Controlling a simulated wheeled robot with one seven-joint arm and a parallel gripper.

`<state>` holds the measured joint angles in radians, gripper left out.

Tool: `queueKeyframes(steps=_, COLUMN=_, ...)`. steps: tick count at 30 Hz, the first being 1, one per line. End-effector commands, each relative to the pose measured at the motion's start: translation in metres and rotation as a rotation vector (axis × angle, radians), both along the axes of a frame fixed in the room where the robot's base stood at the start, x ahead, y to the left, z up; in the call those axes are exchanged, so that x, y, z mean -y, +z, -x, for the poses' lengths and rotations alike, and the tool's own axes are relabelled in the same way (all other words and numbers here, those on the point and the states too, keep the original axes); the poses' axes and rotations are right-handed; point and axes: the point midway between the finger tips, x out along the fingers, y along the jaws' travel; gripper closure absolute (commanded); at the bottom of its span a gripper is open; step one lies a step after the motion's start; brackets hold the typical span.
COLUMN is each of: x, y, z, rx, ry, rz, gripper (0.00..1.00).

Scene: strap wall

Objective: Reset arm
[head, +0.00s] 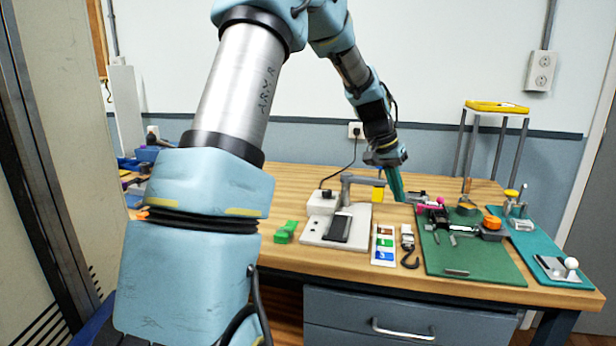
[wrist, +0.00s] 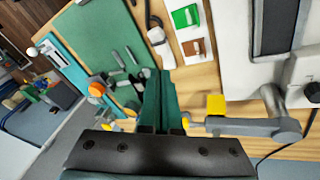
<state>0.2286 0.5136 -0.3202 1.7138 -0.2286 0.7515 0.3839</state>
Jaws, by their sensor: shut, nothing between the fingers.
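My gripper (head: 398,196) has teal fingers and points down over the back part of the wooden workbench (head: 290,178). In the wrist view, the two fingers of my gripper (wrist: 161,82) lie together with nothing between them. They appear near the grey arm of the white fixture (head: 330,236) and left of a yellow block (wrist: 216,105). I cannot tell the exact gap to these. My arm reaches up and across the head view, hiding part of the bench's left side.
A green mat (head: 480,262) with tools lies right of the fixture. A teal mat (head: 548,252) is at the far right. A yellow-topped stool (head: 497,106) stands behind.

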Motion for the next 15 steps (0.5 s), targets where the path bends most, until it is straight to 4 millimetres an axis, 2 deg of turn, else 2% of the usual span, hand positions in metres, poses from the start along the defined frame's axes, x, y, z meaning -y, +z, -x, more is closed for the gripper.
queueKeyframes(steps=1, x=-0.023, y=-0.003, z=0.007, rx=0.003, ry=0.039, rz=-0.031, gripper=1.00)
queueKeyframes(steps=5, x=-0.093, y=-0.013, z=0.031, rx=0.011, ry=0.172, rz=-0.119, gripper=1.00)
queueKeyframes(steps=9, x=-0.173, y=-0.023, z=0.072, rx=0.013, ry=0.338, rz=-0.201, gripper=1.00)
queueKeyframes(steps=12, x=-0.220, y=-0.031, z=0.108, rx=0.010, ry=0.447, rz=-0.242, gripper=1.00)
queueKeyframes(steps=15, x=-0.254, y=-0.037, z=0.141, rx=0.004, ry=0.535, rz=-0.268, gripper=1.00)
